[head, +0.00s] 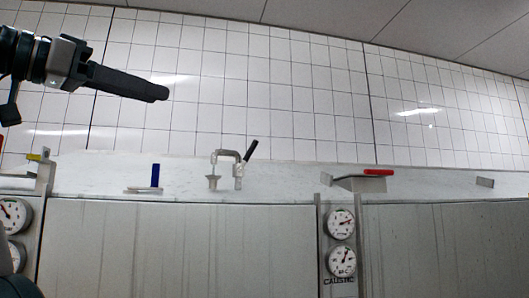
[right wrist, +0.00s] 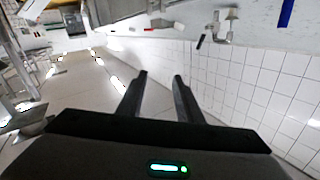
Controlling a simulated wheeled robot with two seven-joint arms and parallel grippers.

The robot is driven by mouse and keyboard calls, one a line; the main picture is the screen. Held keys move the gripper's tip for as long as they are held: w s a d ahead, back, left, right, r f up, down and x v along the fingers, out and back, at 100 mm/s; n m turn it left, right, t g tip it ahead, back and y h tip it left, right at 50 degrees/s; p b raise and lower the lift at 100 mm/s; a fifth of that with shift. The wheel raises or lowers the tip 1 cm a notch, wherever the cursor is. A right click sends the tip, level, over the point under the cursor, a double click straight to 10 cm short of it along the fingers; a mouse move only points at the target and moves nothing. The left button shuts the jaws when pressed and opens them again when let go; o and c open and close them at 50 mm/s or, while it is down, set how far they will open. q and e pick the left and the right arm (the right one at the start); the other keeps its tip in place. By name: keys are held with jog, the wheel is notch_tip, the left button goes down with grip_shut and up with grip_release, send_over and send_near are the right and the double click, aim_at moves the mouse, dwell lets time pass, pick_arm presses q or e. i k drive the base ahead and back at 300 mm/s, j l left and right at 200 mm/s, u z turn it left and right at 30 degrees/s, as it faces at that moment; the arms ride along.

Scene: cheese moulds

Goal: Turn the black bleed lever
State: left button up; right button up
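The black bleed lever (head: 251,150) is a short dark handle, tilted up to the right, on a grey bent pipe fitting (head: 229,154) on the ledge. In the right wrist view, which looks upside down, the lever (right wrist: 200,41) hangs beside its fitting (right wrist: 222,28). My right gripper (head: 162,93) is at the upper left of the head view, pointing right, above and left of the lever and apart from it. In the right wrist view its two fingers (right wrist: 160,76) stand apart with nothing between them. My left gripper is not in view.
A blue handle (head: 155,175) stands left of the fitting, a yellow one (head: 34,157) farther left. A red handle (head: 378,172) lies to the right. Dial gauges (head: 341,222) are mounted on the front below. The space before the white tiled wall (head: 300,90) looks clear.

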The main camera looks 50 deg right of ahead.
aim_at(246, 158)
jog(key=i+l, duration=0.15)
jog(key=l, duration=0.25)
jog(key=i+l, duration=0.1)
jog(key=l, duration=0.25)
jog(key=i+l, duration=0.15)
jog(key=l, duration=0.25)
jog(key=i+l, duration=0.1)
jog(key=l, duration=0.25)
